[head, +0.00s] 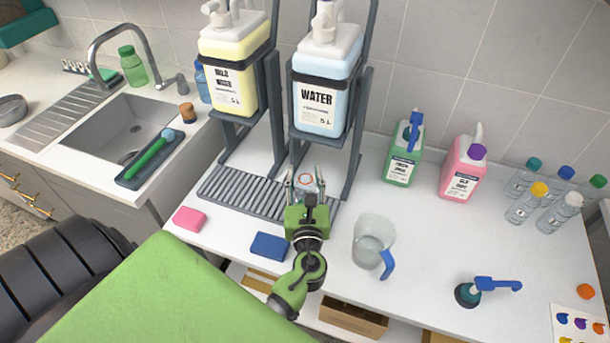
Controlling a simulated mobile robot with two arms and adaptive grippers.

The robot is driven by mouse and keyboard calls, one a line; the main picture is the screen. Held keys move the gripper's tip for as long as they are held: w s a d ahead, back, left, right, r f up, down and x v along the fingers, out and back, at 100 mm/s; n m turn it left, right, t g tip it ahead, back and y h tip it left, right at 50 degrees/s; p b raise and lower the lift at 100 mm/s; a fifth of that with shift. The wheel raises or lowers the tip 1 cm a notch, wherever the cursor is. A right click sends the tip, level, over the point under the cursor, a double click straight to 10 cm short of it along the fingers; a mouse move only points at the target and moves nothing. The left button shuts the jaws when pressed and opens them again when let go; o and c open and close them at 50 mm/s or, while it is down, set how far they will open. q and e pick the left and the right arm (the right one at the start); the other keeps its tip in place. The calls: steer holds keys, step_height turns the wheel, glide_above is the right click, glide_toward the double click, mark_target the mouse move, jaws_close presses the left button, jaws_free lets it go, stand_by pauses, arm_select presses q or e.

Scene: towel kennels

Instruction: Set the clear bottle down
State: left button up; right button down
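My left gripper (305,183) is over the right part of the slatted drip rack (240,193), in front of and below the WATER container (323,85). Its fingers stand on either side of a clear bottle (306,178), of which a see-through top with a reddish ring shows. The gripper body hides the bottle's lower part, so I cannot tell whether its base touches the rack. My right gripper is not in view.
A clear jug (373,245) with a blue handle stands right of my arm. A blue sponge (270,246) and a pink sponge (189,218) lie in front of the rack. Several capped bottles (524,180) stand at the right.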

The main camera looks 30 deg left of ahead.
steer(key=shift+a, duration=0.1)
